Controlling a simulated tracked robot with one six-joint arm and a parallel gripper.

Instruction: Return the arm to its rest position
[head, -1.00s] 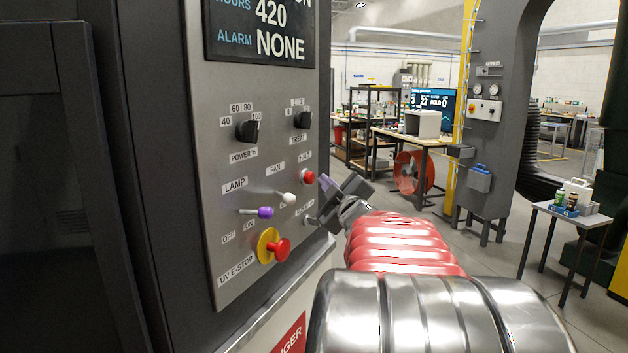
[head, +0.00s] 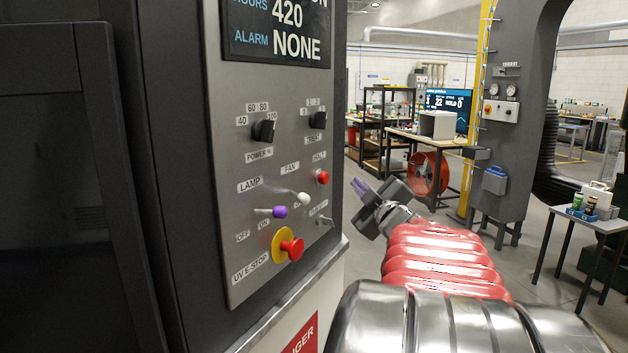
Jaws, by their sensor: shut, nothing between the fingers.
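My gripper (head: 363,190) is shut and empty at the end of my red-sleeved arm, right of the control panel (head: 240,180). It is in the air, apart from the panel's controls in the picture. The panel carries a purple-tipped lamp lever (head: 279,212), a white-tipped fan lever (head: 303,198), a red halt button (head: 323,177) and a red emergency stop on a yellow base (head: 291,247). Two black knobs sit above them, one marked power (head: 264,130).
The dark machine cabinet (head: 160,120) fills the left side. A workbench (head: 418,139), a red fan (head: 428,173) and a grey machine frame (head: 510,150) stand farther back. A small table (head: 590,223) with bottles is at the right. Open floor lies between.

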